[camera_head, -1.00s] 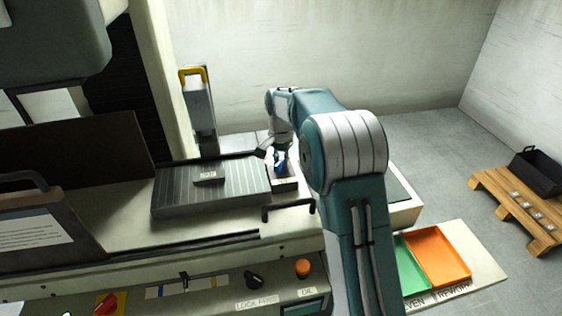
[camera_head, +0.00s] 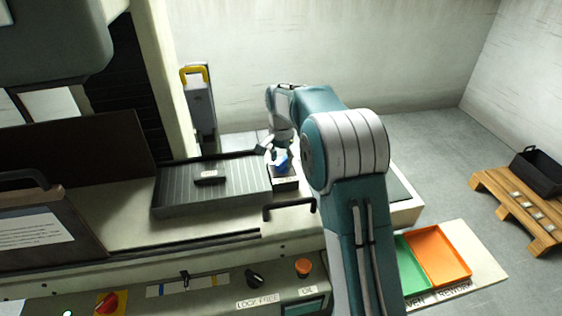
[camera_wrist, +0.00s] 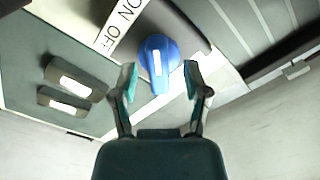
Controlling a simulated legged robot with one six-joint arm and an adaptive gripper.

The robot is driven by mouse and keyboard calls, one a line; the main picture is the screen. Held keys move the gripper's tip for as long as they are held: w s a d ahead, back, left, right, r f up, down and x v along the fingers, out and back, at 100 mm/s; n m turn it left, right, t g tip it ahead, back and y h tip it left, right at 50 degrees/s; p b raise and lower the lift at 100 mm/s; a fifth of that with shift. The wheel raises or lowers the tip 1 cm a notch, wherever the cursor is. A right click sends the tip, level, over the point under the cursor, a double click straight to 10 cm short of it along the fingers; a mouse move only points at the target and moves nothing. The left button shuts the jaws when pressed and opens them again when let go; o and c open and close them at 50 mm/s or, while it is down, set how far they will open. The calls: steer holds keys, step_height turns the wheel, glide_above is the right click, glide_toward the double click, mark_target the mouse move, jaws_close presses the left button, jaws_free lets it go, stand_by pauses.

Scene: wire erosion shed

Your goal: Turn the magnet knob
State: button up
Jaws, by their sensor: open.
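The magnet knob is a blue knob (camera_wrist: 159,62) with a white line on it. In the wrist view it sits beside a white label (camera_wrist: 122,22) reading ON and OFF. In the head view the knob (camera_head: 280,160) is a small blue patch on a dark block at the right end of the ribbed plate. My gripper (camera_wrist: 160,80) is open, with one finger on each side of the knob's lower part. I cannot tell whether either finger touches it. In the head view my gripper (camera_head: 272,151) is small and partly hidden by the knob area.
The ribbed dark plate (camera_head: 235,187) carries a small dark piece (camera_head: 210,177). A black bar handle (camera_head: 289,207) is in front of the block. A yellow-handled grey post (camera_head: 199,105) stands behind. Green and orange trays (camera_head: 437,256) lie at the right.

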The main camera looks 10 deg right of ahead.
mark_target(281, 161)
step_height(281, 161, up, 11)
stand_by(0.3)
